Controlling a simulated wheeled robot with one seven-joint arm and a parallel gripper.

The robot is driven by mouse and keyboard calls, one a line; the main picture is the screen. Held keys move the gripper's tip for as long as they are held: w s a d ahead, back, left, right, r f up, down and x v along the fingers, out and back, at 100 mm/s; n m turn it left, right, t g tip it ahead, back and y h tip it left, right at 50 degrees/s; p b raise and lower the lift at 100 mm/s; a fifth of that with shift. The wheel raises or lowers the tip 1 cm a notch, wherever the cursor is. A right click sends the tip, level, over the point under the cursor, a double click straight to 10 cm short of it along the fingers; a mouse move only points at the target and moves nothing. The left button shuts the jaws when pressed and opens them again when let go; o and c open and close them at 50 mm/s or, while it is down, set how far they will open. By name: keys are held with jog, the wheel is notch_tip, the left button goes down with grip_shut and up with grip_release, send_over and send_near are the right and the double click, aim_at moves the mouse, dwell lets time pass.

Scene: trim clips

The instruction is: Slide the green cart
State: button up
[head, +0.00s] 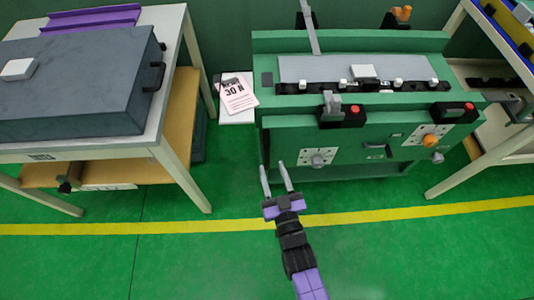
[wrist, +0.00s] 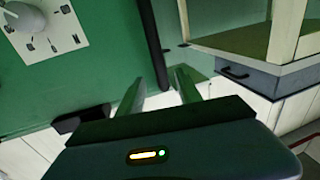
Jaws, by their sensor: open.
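The green cart (head: 330,140) stands right of centre in the head view, a green body with a grey top plate. Its front carries dial plates with a grey knob (head: 317,160) and an orange knob (head: 430,141), and black clips with a grey lever and a red button. My gripper (head: 273,166) is open and empty, in front of the cart's lower left front. In the wrist view, the fingers (wrist: 160,82) point towards the green front panel (wrist: 90,75) and its dark right edge. I cannot tell whether they touch it.
A table (head: 170,110) with a dark grey case (head: 75,95) stands at left. A "30 N" card (head: 238,94) lies on a white surface beside the cart. Another bench (head: 485,150) stands close at right. Green floor with a yellow line (head: 400,215) is clear in front.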

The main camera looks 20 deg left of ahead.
aim_at(268, 157)
jog(key=shift+f+b+x, duration=0.15)
jog(key=shift+f+x, duration=0.1)
jog(key=shift+x, duration=0.9)
jog(key=shift+f+b+x, duration=0.15)
jog(key=shift+f+x, duration=0.1)
jog(key=shift+x, duration=0.95)
jog(key=shift+f+b+x, duration=0.15)
jog(key=shift+f+x, duration=0.1)
jog(key=shift+x, duration=0.9)
jog(key=shift+c, duration=0.2)
grip_shut()
